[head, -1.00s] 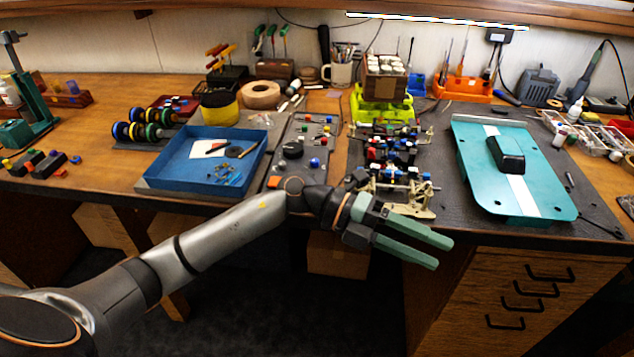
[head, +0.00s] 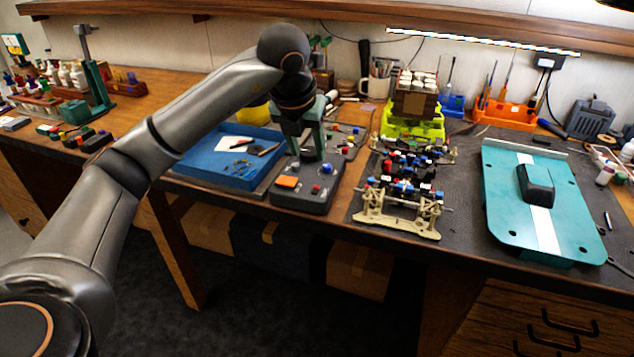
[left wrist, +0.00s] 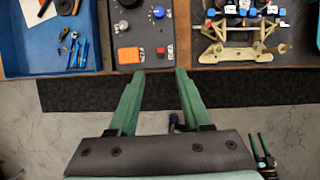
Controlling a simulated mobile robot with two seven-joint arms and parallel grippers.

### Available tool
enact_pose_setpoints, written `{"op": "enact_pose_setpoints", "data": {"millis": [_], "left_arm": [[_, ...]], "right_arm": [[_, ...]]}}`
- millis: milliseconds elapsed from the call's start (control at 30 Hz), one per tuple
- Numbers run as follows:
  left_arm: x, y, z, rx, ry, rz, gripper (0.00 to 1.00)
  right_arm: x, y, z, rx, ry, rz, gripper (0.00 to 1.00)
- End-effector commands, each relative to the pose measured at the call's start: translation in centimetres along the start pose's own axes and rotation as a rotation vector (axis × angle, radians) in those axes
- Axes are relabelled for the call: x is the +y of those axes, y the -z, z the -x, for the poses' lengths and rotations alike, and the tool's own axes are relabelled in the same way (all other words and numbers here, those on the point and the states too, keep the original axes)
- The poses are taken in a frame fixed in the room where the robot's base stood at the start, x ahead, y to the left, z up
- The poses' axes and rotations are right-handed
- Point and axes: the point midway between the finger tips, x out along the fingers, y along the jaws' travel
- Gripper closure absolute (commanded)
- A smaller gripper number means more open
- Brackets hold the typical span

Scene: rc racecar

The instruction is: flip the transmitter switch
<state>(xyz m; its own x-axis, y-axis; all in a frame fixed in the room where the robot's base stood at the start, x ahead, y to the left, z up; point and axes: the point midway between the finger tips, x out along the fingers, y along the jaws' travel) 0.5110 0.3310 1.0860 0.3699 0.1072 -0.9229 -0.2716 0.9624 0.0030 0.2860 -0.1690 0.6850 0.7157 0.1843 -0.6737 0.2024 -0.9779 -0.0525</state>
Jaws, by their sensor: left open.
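The transmitter (head: 317,202) is a dark grey box on the bench near its front edge. On its top are an orange rectangular piece (head: 287,182), a red button (head: 315,189) and a blue knob (head: 326,169). The left wrist view also shows the transmitter (left wrist: 140,37), with the orange piece (left wrist: 129,55) near its front edge. My left gripper (head: 306,155) points down over the transmitter, open and empty, hiding part of its top. In the left wrist view its spread fingertips (left wrist: 161,72) appear just below the transmitter's front edge. Contact cannot be told.
A blue tray (head: 200,172) with small tools lies left of the transmitter. The car chassis (head: 405,185) stands to its right, and a teal car body (head: 500,200) lies farther right. The bench's front edge is close, with boxes underneath.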

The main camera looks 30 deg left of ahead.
Motion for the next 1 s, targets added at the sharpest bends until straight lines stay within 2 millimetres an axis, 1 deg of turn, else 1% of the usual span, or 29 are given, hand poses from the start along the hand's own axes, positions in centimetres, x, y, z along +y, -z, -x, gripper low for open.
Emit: {"op": "enact_pose_setpoints", "data": {"millis": [167, 400, 500, 600, 800, 1000], "left_arm": [[0.0, 0.2, -3.0, 0.008, -0.001, -0.002, 0.51], [-0.1, 0.2, -7.9, 0.007, 0.002, -0.003, 0.51], [-0.1, 0.2, -9.6, 0.006, 0.002, -0.004, 0.51], [-0.2, 0.2, -10.9, 0.006, 0.003, -0.003, 0.51], [-0.1, 0.1, -11.9, 0.003, 0.003, -0.004, 0.51], [-0.2, 0.1, -12.0, 0.002, 0.004, -0.004, 0.51]], "right_arm": [[0.0, 0.1, 0.1, 0.0, 0.001, 0.0, 0.5], [-0.1, 0.3, 0.3, 0.0, 0.001, 0.0, 0.5], [-0.1, 0.4, 0.3, 0.0, 0.001, 0.0, 0.5], [-0.1, 0.4, 0.4, 0.0, 0.001, 0.0, 0.5], [-0.1, 0.4, 0.4, 0.0, 0.001, 0.0, 0.5], [-0.1, 0.4, 0.4, 0.0, 0.001, 0.0, 0.5]]}}
